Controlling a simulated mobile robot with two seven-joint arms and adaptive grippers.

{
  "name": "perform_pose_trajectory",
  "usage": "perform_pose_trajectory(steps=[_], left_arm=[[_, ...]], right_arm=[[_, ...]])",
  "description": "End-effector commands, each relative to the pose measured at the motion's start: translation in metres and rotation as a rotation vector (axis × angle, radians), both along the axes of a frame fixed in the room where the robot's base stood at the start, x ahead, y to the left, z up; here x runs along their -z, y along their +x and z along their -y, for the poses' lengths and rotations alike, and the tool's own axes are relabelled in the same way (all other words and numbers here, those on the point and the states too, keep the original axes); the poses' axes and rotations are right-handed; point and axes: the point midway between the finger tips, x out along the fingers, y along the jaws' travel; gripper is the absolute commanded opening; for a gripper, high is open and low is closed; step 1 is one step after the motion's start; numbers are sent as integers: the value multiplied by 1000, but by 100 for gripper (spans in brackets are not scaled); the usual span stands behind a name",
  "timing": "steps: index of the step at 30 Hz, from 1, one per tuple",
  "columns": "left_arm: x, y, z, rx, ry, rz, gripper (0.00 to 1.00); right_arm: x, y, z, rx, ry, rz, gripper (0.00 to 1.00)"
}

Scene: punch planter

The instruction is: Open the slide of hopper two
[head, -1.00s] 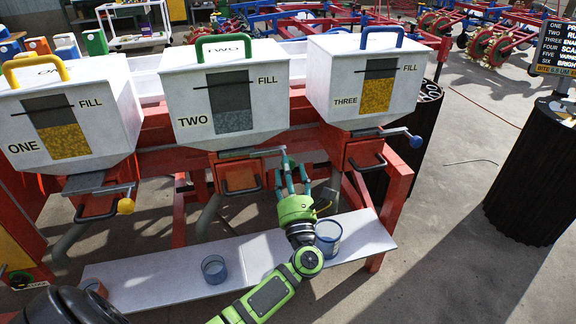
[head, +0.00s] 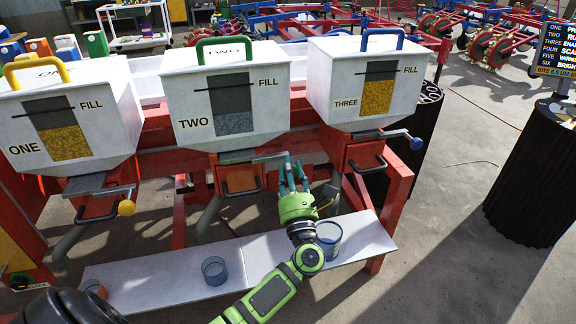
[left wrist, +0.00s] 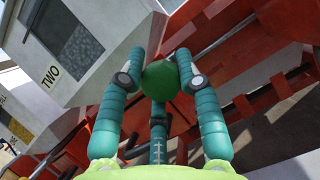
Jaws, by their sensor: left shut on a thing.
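Hopper two (head: 221,95) is a white box with a green handle and a grey fill window. Its slide (head: 255,159) is a flat grey bar under the box, running to the right. My left gripper (head: 291,172) is at the right end of this slide. In the left wrist view the teal fingers (left wrist: 165,85) are closed around a green ball knob (left wrist: 168,81). The knob is mostly hidden by the fingers in the head view. My right gripper is not in view.
Hopper one (head: 60,110) with a yellow knob (head: 126,208) stands left; hopper three (head: 362,85) with a blue knob (head: 416,143) stands right. Red frame posts stand close beside my gripper.

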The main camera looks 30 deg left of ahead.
Motion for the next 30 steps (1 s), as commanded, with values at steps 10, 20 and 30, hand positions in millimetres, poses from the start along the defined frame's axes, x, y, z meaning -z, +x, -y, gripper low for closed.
perform_pose_trajectory(steps=[10, 20, 30], left_arm=[[4, -22, 28, 5, -3, -10, 0], [5, -22, 27, 5, -3, -10, 56], [7, -27, 32, 3, -3, -8, 56]], right_arm=[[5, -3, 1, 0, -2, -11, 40], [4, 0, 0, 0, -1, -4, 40], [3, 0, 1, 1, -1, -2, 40]])
